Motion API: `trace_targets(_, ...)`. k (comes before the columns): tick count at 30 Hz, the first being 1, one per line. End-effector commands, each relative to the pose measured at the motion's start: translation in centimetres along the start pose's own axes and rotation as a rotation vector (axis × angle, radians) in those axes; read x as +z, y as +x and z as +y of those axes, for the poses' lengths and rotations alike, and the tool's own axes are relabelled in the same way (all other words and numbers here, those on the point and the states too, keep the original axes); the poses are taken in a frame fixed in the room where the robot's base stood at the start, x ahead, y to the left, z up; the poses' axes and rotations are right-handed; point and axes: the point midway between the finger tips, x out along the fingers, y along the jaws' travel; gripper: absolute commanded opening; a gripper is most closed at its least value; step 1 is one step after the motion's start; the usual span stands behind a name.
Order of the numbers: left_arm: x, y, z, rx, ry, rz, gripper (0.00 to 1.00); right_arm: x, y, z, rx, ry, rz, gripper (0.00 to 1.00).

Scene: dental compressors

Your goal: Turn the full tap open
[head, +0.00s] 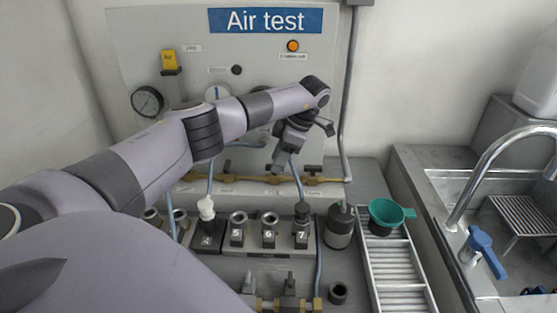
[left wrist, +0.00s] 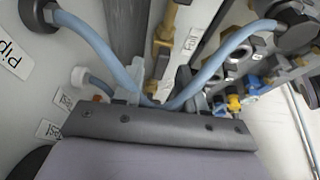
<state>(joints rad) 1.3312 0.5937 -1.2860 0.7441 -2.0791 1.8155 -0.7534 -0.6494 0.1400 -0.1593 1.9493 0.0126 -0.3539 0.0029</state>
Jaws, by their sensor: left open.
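A brass pipe (head: 331,180) with small dark-handled taps (head: 313,170) runs along the foot of the "Air test" panel (head: 170,50). Brass fittings (left wrist: 165,35) show beyond. I cannot tell whether a finger touches a tap. My right gripper is out of view.
A numbered row of sockets (head: 269,232) stands below the pipe. A green funnel (head: 388,214) and a slotted rack (head: 396,270) are to its right. A sink with a blue-handled faucet (head: 483,246) is at far right. A gauge (head: 147,101) is on the panel.

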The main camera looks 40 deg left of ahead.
Motion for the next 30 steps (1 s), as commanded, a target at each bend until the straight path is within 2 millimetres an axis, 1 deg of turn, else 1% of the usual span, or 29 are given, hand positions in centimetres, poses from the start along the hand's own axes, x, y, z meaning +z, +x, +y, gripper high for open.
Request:
trace_targets(6,0.1,-3.5,0.0,0.003,0.0,-0.002,0.4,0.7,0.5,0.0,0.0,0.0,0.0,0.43)
trace_targets(9,0.1,-4.9,0.0,0.002,-0.001,-0.002,0.4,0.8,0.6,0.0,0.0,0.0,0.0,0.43)
trace_targets(12,0.1,-5.9,0.0,0.001,-0.001,-0.002,0.4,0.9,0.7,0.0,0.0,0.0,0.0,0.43)
trace_targets(16,0.0,-6.5,0.0,0.0,0.0,-0.001,0.4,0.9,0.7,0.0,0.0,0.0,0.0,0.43)
trace_targets(30,0.0,-6.4,0.0,0.0,0.0,-0.001,0.4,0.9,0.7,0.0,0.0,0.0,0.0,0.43)
